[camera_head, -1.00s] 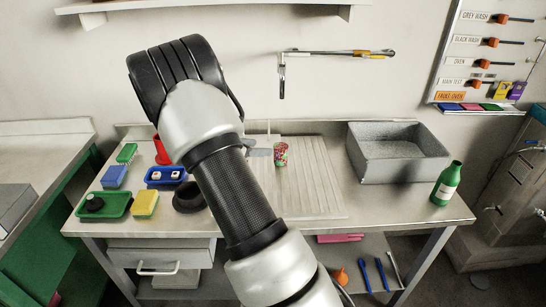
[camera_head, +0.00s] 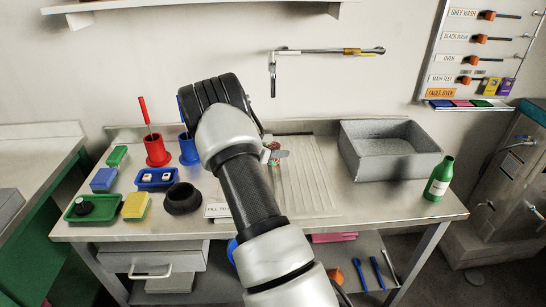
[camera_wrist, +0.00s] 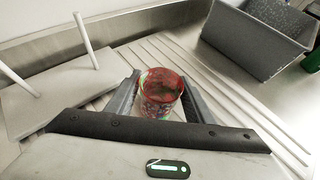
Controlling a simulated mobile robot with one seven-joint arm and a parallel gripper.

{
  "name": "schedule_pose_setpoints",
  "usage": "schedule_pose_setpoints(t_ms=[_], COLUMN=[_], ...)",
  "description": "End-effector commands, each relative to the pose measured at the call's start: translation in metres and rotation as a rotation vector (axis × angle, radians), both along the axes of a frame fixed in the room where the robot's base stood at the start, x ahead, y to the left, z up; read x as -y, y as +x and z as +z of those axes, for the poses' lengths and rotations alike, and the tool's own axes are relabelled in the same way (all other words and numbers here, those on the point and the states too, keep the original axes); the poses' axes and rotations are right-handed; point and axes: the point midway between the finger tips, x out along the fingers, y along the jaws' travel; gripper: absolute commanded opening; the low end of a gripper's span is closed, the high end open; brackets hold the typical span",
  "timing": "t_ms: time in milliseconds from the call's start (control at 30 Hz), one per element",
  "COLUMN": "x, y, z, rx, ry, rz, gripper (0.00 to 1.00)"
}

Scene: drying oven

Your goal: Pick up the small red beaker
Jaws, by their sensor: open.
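The small red beaker (camera_wrist: 161,97) stands on the ribbed draining surface. It is reddish and see-through, with green patches. In the wrist view it sits between the two fingers of my open gripper (camera_wrist: 160,78), one finger on each side; I cannot tell whether either touches it. In the head view only a bit of the beaker (camera_head: 272,147) shows, the rest hidden by my arm and a grey finger of my gripper (camera_head: 279,154).
A grey basin (camera_head: 390,170) and green bottle (camera_head: 440,180) stand to the right. At left are a red holder (camera_head: 156,152), blue holder (camera_head: 188,150), black ring-shaped bowl (camera_head: 182,200) and several trays and sponges. A board with white rods (camera_wrist: 60,98) lies left in the wrist view.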

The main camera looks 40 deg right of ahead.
Motion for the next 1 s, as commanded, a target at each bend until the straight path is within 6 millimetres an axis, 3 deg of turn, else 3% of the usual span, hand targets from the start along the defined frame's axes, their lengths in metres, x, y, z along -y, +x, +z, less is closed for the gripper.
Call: schedule_pose_setpoints(t_ms=[167, 433, 633, 700, 1000], x=[0.019, 0.021, 0.021, 0.021, 0.021], y=[0.004, 0.005, 0.005, 0.005, 0.005], z=[-0.012, -0.013, -0.013, -0.012, -0.01], rx=[0.001, 0.001, 0.001, 0.001, 0.002], ry=[0.0, 0.0, 0.0, -0.001, -0.001], rz=[-0.002, 0.0, 0.0, 0.0, 0.0], gripper=[0.48, 0.48, 0.16, 0.12, 0.12])
